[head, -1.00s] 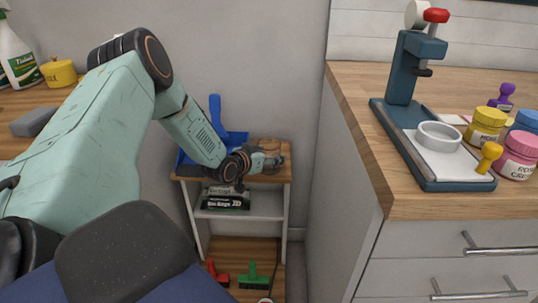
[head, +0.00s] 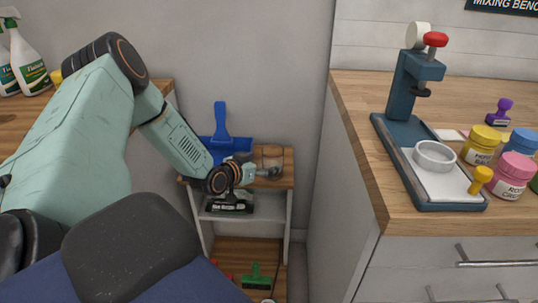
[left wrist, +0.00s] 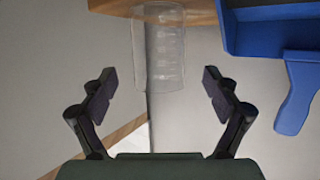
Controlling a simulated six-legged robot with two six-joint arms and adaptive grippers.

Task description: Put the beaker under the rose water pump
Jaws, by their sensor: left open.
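A clear beaker (left wrist: 160,50) with faint markings shows in the left wrist view, at the edge of a wooden top. In the head view a see-through cylinder, which looks like the same beaker (head: 272,156), stands on a small side table (head: 286,182). My left gripper (head: 268,172) is open and empty in front of it. In the left wrist view the beaker lies beyond the open fingers (left wrist: 160,88), roughly centred between them, and not touching them. I cannot make out a rose water pump. My right gripper is not in view.
A blue dustpan (head: 235,146) is beside the beaker. The side table stands close to a counter (head: 350,100) at right. That counter holds a teal press stand (head: 404,90), a white ring (head: 434,156) and jars, including a pink one (head: 511,176). Spray bottles (head: 28,62) stand at far left.

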